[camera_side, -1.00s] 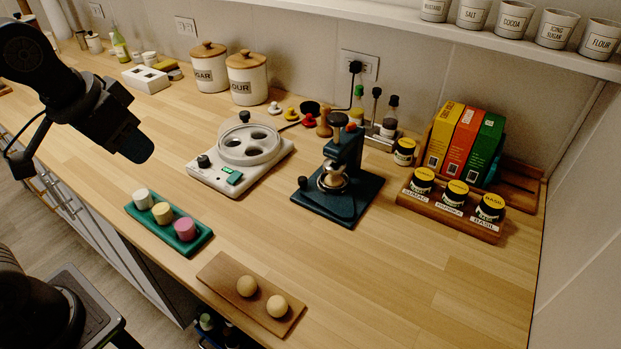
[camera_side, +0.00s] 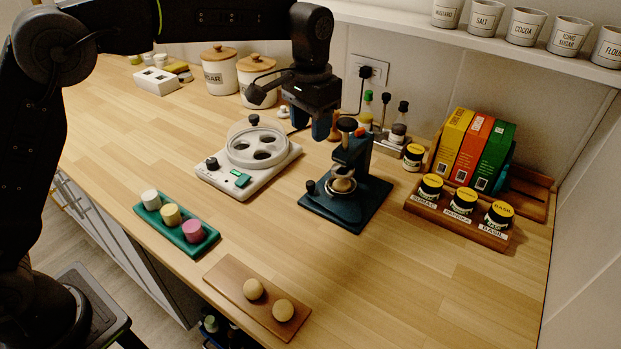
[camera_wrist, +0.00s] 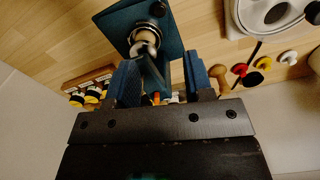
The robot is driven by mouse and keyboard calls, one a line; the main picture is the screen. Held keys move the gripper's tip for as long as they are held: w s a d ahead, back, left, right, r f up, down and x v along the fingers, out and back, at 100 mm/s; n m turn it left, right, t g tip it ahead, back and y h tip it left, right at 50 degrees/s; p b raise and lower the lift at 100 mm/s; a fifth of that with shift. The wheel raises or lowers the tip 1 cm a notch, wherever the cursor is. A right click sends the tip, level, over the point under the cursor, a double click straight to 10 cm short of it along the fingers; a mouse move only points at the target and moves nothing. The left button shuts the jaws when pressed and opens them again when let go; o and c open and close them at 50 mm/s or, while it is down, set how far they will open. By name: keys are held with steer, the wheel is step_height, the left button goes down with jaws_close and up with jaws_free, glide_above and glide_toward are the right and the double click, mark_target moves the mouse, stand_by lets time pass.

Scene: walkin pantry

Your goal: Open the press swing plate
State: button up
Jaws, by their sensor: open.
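The press (camera_side: 358,178) is dark teal, with a square base plate, an upright column and a black knob on top. A round metal plate with a pale piece at its middle (camera_side: 342,184) sits low at the column's front; whether it is swung out is unclear. The press also shows in the wrist view (camera_wrist: 170,22), with the metal ring and pale piece (camera_wrist: 143,40). My gripper (camera_side: 309,124) points down, just left of the press top, open. In the wrist view its blue fingers (camera_wrist: 160,78) stand apart, with part of the press between them.
A white machine with a round ringed top (camera_side: 247,160) stands left of the press. Sauce bottles (camera_side: 398,122) stand behind it, and a rack of labelled jars (camera_side: 458,212) to the right. A wooden board with two balls (camera_side: 230,283) lies in front. The front right counter is clear.

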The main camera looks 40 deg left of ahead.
mark_target(310, 183)
step_height(310, 183, down, 14)
steer(key=shift+r, duration=0.2)
stand_by(0.4)
jaws_close()
stand_by(0.4)
